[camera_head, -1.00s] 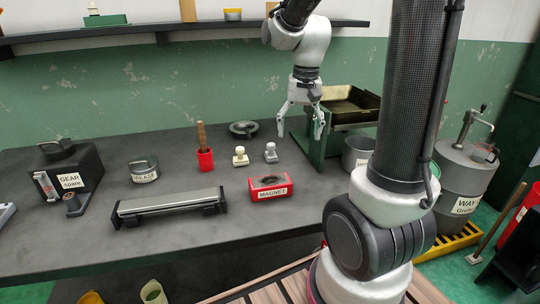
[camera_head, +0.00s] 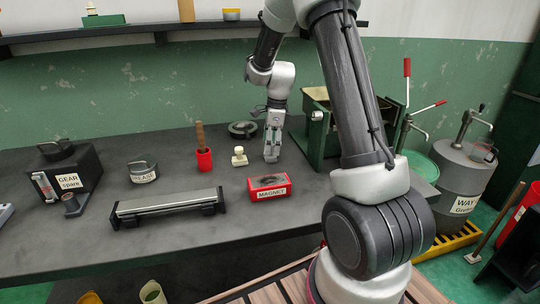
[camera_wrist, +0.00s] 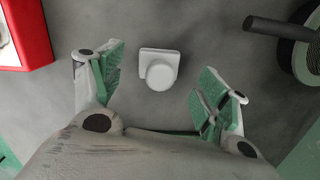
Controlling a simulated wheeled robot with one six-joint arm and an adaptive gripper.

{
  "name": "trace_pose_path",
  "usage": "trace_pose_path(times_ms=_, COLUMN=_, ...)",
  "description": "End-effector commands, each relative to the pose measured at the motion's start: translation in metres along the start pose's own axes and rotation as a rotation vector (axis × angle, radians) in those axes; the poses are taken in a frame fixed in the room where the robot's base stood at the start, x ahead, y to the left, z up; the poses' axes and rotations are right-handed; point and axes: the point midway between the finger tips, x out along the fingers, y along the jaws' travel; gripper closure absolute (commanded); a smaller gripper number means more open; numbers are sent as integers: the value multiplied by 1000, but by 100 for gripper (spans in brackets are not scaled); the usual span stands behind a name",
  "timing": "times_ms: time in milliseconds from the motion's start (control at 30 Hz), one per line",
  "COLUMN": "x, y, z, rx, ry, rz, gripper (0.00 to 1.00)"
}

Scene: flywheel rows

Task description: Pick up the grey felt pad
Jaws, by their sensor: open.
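The grey felt pad (camera_wrist: 158,72) shows in the wrist view as a pale grey square block with a round knob on top. It lies on the bench ahead of my gripper (camera_wrist: 165,90), roughly midway between the two fingers and apart from both. The green-padded fingers are spread open and empty. In the head view my gripper (camera_head: 271,158) points down over the bench and hides the pad. A similar cream-coloured piece (camera_head: 239,156) stands just left of it in that view.
A red magnet block (camera_head: 268,187) sits just in front of my gripper and shows at the wrist view's upper left (camera_wrist: 22,35). A red cup with a wooden handle (camera_head: 204,160), a round dark dish (camera_head: 243,129) and a green machine (camera_head: 318,140) stand around.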

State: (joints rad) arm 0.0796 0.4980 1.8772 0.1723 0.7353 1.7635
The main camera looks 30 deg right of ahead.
Motion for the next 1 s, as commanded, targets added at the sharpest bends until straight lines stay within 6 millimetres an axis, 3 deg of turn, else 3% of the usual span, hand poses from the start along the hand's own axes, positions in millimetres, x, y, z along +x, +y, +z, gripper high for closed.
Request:
trace_pose_path(times_ms=200, x=28, y=1, z=0, rx=-2, ry=1, rz=1, gripper=25)
trace_pose_path(times_ms=433, x=29, y=1, z=0, rx=-2, ry=1, rz=0, gripper=25)
trace_pose_path(times_ms=467, x=29, y=1, z=0, rx=-2, ry=1, rz=0, gripper=27)
trace_pose_path(times_ms=700, x=29, y=1, z=0, rx=-2, ry=1, rz=0, gripper=70)
trace_pose_path(times_ms=1000, x=29, y=1, z=0, rx=-2, ry=1, rz=1, gripper=77)
